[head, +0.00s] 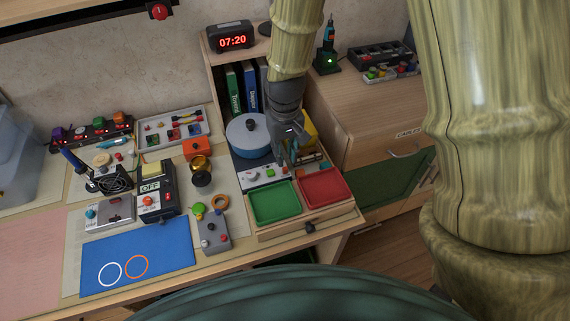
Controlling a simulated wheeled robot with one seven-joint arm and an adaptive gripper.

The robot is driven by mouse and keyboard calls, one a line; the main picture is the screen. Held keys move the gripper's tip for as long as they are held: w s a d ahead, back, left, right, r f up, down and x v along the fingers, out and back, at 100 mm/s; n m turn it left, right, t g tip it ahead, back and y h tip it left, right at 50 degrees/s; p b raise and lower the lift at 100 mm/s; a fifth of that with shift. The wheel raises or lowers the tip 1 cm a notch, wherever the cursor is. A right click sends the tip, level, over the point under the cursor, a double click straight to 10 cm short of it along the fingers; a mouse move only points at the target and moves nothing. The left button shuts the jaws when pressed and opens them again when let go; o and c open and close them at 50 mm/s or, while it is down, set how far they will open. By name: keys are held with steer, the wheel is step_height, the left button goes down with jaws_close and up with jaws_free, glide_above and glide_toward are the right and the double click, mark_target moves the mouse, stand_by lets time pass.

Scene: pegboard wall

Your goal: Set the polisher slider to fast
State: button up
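A machine with a round blue-topped drum (245,137) and a pale front control panel (262,180) stands on the bench near the middle; it looks like the polisher. Small white, red and green controls show on the panel, too small to tell which is the slider or where it is set. My gripper (292,158) points down just right of the drum, over the right part of this machine. It hides part of the machine behind it. I cannot tell whether its fingertips touch anything, or whether they are open or shut.
A green tray (273,203) and a red tray (323,188) lie in front of the machine. Left are a box marked OFF (151,187), a grey control box (211,234) and a blue mat (140,258). A clock (231,37) stands on the shelf behind. The blue mat is mostly bare.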

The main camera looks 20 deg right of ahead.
mark_target(285, 168)
steer(key=shift+f+p, duration=0.35)
steer(key=shift+f, duration=2.65)
steer(key=shift+c, duration=0.4)
jaws_close()
